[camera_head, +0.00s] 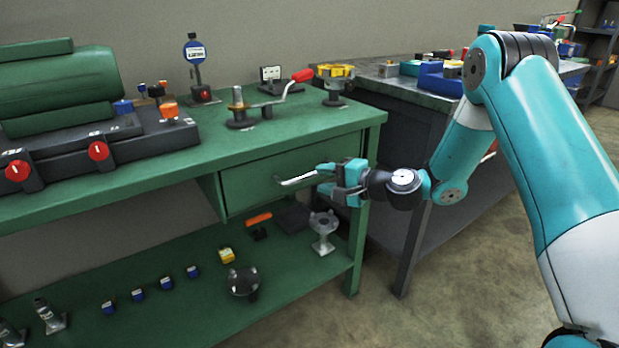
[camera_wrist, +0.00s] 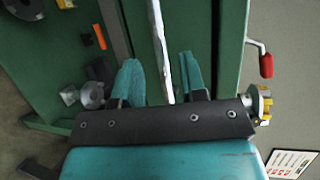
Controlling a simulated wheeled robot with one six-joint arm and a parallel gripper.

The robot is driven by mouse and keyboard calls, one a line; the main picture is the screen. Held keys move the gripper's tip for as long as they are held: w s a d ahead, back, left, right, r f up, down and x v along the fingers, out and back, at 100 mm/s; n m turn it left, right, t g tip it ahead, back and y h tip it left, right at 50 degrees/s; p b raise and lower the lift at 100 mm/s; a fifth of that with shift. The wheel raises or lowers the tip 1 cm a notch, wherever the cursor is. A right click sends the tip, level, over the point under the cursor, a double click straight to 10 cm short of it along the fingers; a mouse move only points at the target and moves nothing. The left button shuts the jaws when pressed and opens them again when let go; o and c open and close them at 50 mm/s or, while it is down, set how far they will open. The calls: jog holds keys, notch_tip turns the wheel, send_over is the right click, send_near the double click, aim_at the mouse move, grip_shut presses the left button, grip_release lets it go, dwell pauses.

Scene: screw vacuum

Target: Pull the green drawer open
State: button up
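The green drawer (camera_head: 265,187) sits under the green workbench top and looks closed. Its silver bar handle (camera_head: 297,180) sticks out from the front. My gripper (camera_head: 324,178) is at the right end of the handle, in front of the drawer. In the wrist view my gripper (camera_wrist: 160,68) has its two teal fingers spread apart. The handle (camera_wrist: 160,45) runs between them, with a visible gap on each side. The drawer front (camera_wrist: 190,20) fills the upper middle of that view.
The green workbench (camera_head: 225,143) carries a green machine (camera_head: 60,90) and a red-handled clamp (camera_head: 270,105). The lower shelf (camera_head: 190,305) holds several small parts and tools. A grey table (camera_head: 405,92) stands close on the right. Floor in front is clear.

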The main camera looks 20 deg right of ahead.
aim_at(312, 176)
jog(key=x, duration=0.4)
jog(key=shift+w+a, duration=0.25)
jog(key=shift+w, duration=0.05)
jog(key=shift+c, duration=0.3)
grip_shut()
